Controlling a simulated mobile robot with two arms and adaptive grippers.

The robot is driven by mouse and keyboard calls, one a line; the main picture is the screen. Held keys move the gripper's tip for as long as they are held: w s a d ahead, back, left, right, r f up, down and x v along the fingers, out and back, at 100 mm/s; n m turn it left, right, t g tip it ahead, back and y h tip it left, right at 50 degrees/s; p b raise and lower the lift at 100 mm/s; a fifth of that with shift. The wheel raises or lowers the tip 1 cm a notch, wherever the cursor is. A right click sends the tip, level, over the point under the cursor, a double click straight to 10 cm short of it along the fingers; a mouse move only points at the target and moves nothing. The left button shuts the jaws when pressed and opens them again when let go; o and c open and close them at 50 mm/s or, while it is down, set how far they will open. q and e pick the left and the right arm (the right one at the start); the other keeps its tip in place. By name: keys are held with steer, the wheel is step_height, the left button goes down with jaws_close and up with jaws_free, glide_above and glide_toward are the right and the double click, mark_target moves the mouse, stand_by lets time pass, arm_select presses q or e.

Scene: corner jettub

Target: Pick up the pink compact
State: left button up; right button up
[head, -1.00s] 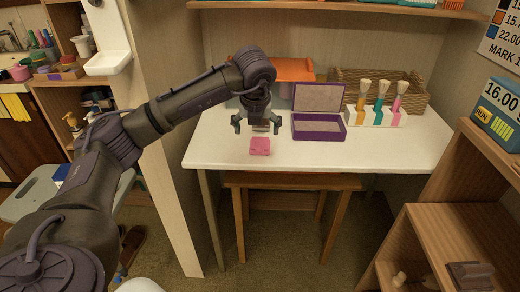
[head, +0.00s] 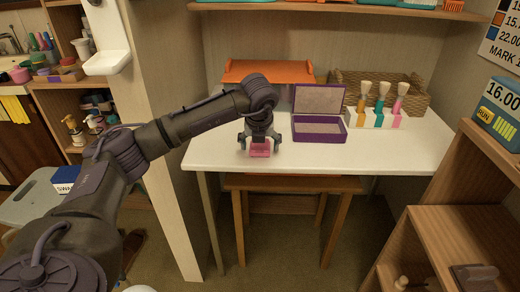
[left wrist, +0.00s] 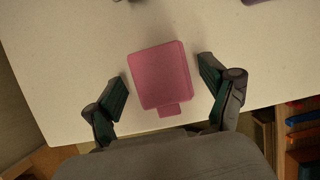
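The pink compact (head: 260,149) lies flat on the white table near its front edge. In the left wrist view the compact (left wrist: 162,76) is a closed pink rounded square with a small tab toward the gripper. My left gripper (head: 260,150) is right over it, pointing down. In the left wrist view the fingers of my left gripper (left wrist: 162,87) are spread wide, one on each side of the compact, with a gap on both sides. In the head view the gripper partly hides the compact. My right gripper is not in view.
An open purple box (head: 319,138) stands just right of the gripper. A holder with several brushes (head: 376,120) and a wicker basket (head: 425,95) are farther right. An orange tray (head: 268,71) is behind. A wooden stool (head: 292,184) is under the white table (head: 210,152).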

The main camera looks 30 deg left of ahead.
arm_select(q)
steer(key=c, duration=1)
steer(key=shift+o, duration=0.2)
steer(key=shift+r, duration=0.15)
